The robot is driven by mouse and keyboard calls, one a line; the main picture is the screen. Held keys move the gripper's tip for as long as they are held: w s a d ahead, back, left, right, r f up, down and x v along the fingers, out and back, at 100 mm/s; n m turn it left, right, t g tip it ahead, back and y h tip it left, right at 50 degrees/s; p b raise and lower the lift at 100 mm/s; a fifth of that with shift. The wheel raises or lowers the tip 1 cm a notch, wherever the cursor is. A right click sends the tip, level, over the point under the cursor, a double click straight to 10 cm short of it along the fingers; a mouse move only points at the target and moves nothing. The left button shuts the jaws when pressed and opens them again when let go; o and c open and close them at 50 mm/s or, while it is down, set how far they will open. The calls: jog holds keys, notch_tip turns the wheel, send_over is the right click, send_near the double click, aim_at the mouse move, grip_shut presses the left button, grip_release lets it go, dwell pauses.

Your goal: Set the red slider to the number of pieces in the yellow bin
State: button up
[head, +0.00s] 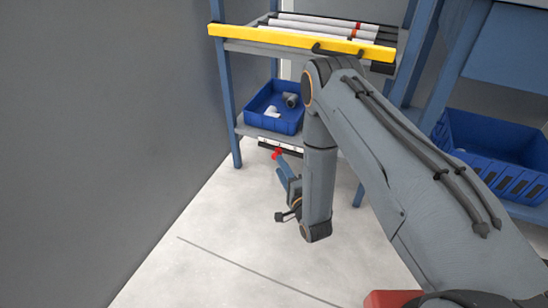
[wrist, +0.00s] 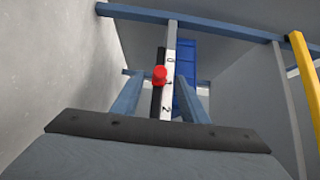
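The red slider (head: 277,153) sits on a dark and white rail under the front edge of the lower shelf. In the wrist view the red slider (wrist: 159,76) is beside the mark 1 on a white scale (wrist: 168,98) numbered 0, 1 and 2. My gripper (wrist: 158,82) has its two blue fingers apart, one on each side of the slider. No contact between fingers and slider can be made out. In the head view my gripper (head: 282,163) reaches the slider from below. No yellow bin can be identified in either view.
A blue bin (head: 259,122) with grey and white pipe pieces stands on the lower shelf. A yellow bar (head: 290,38) fronts the upper shelf, which holds several white pipes (head: 325,27). A larger blue bin (head: 500,150) stands at right. A grey wall is left; the floor in front is clear.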

aim_at(277, 154)
jog(key=shift+b+x, duration=1.45)
jog(key=shift+x, duration=1.9)
jog(key=shift+d, duration=0.1)
grip_shut()
